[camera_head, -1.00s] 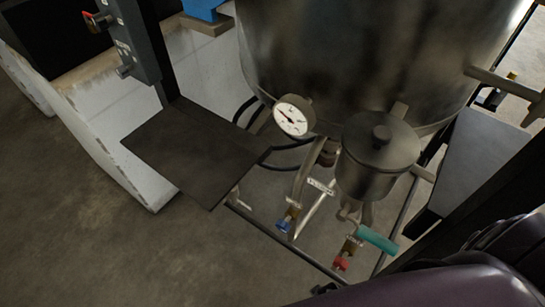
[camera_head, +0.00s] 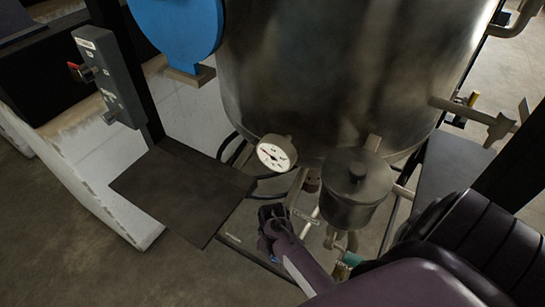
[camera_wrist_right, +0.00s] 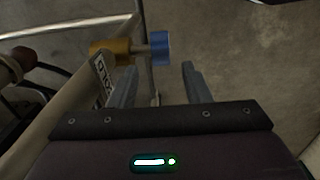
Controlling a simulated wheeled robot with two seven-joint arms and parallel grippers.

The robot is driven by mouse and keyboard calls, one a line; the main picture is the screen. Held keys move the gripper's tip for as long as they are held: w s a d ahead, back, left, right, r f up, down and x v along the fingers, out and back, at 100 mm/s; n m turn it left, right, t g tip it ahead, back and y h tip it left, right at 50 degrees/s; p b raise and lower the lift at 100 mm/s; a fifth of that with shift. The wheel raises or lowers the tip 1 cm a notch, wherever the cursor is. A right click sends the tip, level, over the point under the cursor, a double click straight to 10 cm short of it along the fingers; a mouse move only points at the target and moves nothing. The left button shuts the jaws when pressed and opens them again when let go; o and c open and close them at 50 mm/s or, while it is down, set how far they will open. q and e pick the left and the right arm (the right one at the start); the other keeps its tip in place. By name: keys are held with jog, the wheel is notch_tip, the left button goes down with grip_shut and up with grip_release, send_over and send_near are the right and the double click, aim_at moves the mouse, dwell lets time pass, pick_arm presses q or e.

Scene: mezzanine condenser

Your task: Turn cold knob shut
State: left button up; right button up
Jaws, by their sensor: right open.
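The blue knob (camera_wrist_right: 161,47) sits on the end of a brass valve (camera_wrist_right: 112,50) on a pipe, in the right wrist view. A white label (camera_wrist_right: 102,74) on the pipe beside it is too small to read surely. My right gripper (camera_wrist_right: 157,75) is open and empty, with the knob just beyond its fingertips, between their lines and apart from both. In the head view my right gripper (camera_head: 272,218) is below the dial gauge and hides most of that valve. My left gripper is not in view.
A large steel tank (camera_head: 335,80) with a dial gauge (camera_head: 276,153) stands behind. A lidded pot (camera_head: 352,190) hangs right of my gripper, with a teal handle (camera_head: 352,259) below. A dark flat plate (camera_head: 180,195) juts out at left.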

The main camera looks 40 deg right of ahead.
notch_tip(320, 180, down, 8)
jog(key=shift+r+b, duration=0.1)
jog(key=shift+b, duration=0.7)
grip_shut()
